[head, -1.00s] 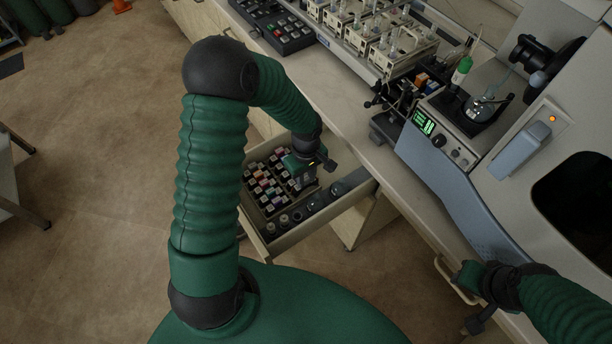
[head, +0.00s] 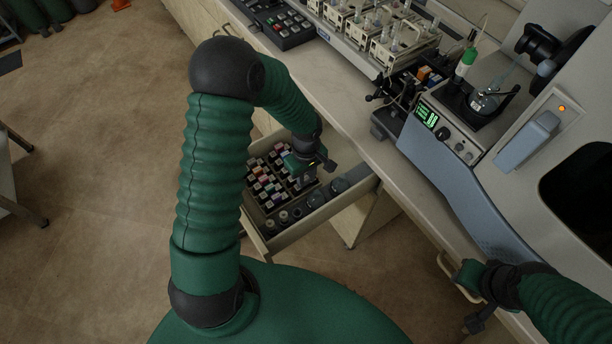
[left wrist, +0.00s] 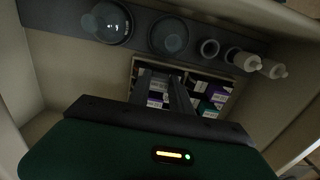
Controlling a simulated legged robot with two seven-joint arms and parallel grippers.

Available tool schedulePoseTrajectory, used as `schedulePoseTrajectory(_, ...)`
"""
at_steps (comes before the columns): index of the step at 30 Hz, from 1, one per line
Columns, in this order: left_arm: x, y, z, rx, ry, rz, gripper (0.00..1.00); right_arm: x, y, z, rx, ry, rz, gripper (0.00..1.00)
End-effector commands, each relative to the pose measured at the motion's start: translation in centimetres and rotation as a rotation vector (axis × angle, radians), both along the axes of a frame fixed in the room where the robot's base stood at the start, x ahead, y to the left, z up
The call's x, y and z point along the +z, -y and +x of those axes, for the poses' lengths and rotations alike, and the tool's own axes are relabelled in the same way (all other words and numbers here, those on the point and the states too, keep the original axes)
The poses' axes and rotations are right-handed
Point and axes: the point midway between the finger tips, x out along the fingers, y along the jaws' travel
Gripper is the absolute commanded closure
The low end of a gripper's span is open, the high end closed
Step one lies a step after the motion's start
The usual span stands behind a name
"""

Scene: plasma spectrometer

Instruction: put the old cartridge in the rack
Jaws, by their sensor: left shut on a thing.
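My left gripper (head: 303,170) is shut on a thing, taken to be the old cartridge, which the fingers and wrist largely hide. It is low over the right part of the rack (head: 267,212) in the open drawer (head: 325,213). The rack holds several small cartridges with pale, pink and dark tops. In the left wrist view the fingers (left wrist: 165,92) reach down among the cartridges of the rack (left wrist: 134,68); I cannot tell whether the held thing is in a slot. My right gripper (head: 468,280) is beside a bench handle (head: 455,288); its jaws are unclear.
Dark round jars (head: 338,186) and small pale vials (left wrist: 246,61) stand in a strip along the drawer's side.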

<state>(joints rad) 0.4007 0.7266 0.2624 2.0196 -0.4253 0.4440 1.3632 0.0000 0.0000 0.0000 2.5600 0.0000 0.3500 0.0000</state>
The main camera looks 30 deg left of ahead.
Motion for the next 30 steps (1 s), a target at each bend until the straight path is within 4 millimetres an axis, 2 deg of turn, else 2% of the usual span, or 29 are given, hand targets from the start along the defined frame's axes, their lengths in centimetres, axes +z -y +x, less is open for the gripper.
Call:
schedulePoseTrajectory(9, -0.2, 0.0, 0.0, 0.0, 0.0, 0.0, 1.0, -0.2, 0.0, 0.0, 0.0, 0.0, 0.0, 0.68)
schedulePoseTrajectory(10, -0.2, 0.0, 0.0, 0.0, 0.0, 0.0, 0.74, -0.2, 0.0, 0.0, 0.0, 0.0, 0.0, 0.68)
schedulePoseTrajectory(15, -0.2, 0.0, 0.0, 0.0, 0.0, 0.0, 0.52, -0.2, 0.0, 0.0, 0.0, 0.0, 0.0, 0.68)
schedulePoseTrajectory(16, -0.2, 0.0, 0.0, 0.0, 0.0, 0.0, 0.5, -0.2, 0.0, 0.0, 0.0, 0.0, 0.0, 0.68)
schedulePoseTrajectory(25, 0.0, 0.0, 0.0, 0.0, 0.0, 0.0, 0.5, -0.1, 0.0, 0.0, 0.0, 0.0, 0.0, 0.68)
schedulePoseTrajectory(28, 1.1, -0.1, 0.1, -0.001, 0.002, 0.002, 0.5, 0.1, 0.0, 0.0, 0.0, 0.0, 0.0, 0.68)
schedulePoseTrajectory(30, 2.5, -0.1, 0.1, 0.001, 0.004, 0.003, 0.5, 0.3, 0.0, 0.0, 0.0, 0.0, 0.0, 0.68)
